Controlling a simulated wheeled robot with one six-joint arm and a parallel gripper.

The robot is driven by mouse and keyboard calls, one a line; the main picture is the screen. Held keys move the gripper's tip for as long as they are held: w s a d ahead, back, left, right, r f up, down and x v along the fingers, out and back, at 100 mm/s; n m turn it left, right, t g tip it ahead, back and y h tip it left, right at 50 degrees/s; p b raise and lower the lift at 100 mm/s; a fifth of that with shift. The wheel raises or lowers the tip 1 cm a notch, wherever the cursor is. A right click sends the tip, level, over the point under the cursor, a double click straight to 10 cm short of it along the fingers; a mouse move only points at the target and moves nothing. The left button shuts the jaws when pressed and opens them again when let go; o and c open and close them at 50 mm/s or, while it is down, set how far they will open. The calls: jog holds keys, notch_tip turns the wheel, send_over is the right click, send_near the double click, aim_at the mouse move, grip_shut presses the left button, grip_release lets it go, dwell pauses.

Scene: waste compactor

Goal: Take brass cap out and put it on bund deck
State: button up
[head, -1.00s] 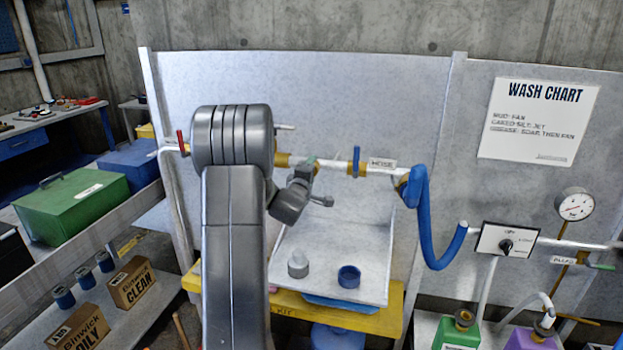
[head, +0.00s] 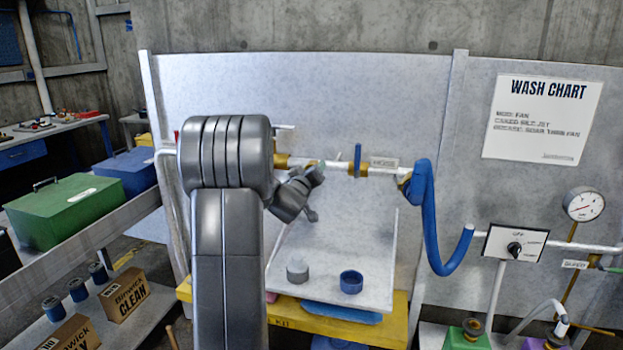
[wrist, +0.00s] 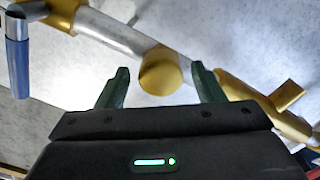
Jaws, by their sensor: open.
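A round brass cap (wrist: 162,72) shows in the wrist view on a pale pipe, between brass fittings. My gripper (wrist: 158,76) is open, with one green finger on each side of the cap in the picture. I cannot tell whether they touch it. In the head view my gripper (head: 317,172) is small, at the pipe left of the blue lever, and the cap cannot be made out there. The yellow deck (head: 399,318), likely the bund deck, stands below the pipe, largely covered by a pale tray.
The pale tray (head: 340,240) holds a grey capped piece (head: 297,271) and a blue ring-shaped cup (head: 351,282). A blue hose (head: 426,225) hangs right of it. A blue-handled lever (wrist: 18,60) stands at the wrist view's left. A splash panel (head: 330,90) backs the pipe.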

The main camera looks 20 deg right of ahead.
jog(key=m+b, duration=0.3)
jog(key=m, duration=0.3)
jog(key=shift+m, duration=0.4)
jog(key=c, duration=1.1)
jog(key=n+p, duration=0.5)
jog(key=shift+p, duration=0.35)
